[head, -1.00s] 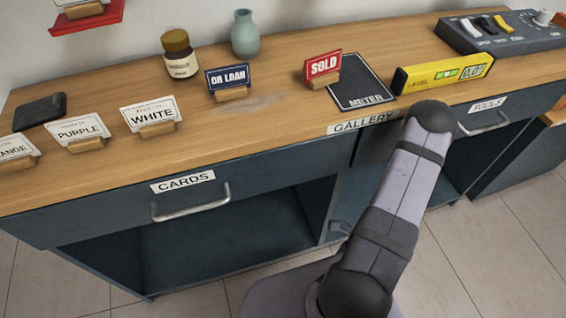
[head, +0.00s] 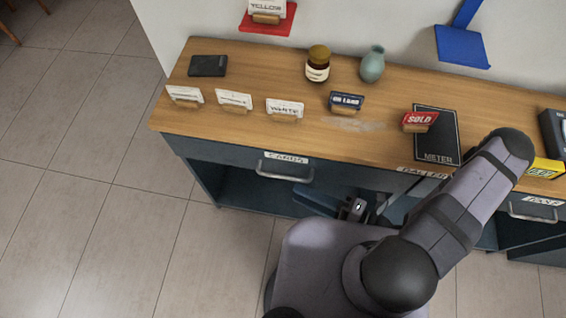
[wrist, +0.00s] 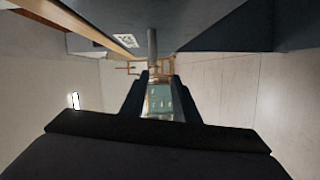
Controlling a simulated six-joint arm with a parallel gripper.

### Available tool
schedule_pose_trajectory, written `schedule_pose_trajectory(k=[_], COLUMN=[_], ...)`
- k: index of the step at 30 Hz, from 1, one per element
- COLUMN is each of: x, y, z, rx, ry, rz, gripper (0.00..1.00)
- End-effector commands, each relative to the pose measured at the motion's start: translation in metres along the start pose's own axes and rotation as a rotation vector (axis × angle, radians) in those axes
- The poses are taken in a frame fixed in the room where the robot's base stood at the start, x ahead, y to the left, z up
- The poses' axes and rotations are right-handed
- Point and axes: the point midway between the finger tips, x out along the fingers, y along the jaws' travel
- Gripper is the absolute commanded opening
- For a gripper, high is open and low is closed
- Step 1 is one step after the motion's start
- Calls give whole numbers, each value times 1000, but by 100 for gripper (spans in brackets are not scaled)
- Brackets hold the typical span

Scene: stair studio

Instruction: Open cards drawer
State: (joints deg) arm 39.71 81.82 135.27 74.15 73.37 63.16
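The cards drawer (head: 225,152) is the left drawer under the wooden counter and looks shut. Its white label reads CARDS (head: 286,158), and a grey bar handle (head: 285,171) sits below the label. In the head view my gripper (head: 318,196) is low in front of the cabinet, just below and right of that handle, partly hidden by my arm. In the wrist view my gripper (wrist: 158,80) has its two dark fingers apart with nothing between them. A grey handle bar (wrist: 152,46) lies just ahead of the fingertips, beside a white label (wrist: 128,40); I cannot tell if they touch.
Card stands, including WHITE (head: 285,109) and SOLD (head: 419,121), stand on the counter (head: 250,75). A brown jar (head: 318,64), a green vase (head: 372,64) and a METER board (head: 437,140) are there too. The tiled floor (head: 100,220) at left is clear.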

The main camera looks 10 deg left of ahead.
Motion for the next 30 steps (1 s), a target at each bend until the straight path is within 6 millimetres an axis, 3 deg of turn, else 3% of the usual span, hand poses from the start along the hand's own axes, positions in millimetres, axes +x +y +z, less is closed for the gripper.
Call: schedule_pose_trajectory(k=[1,6,17,30], x=[1,3,8,38], y=[11,17,16,16], z=[2,9,10,12], rx=[16,42,46,45], ry=[-25,-77,-83,-78], rz=[3,6,6,3], gripper=[28,28,28,28])
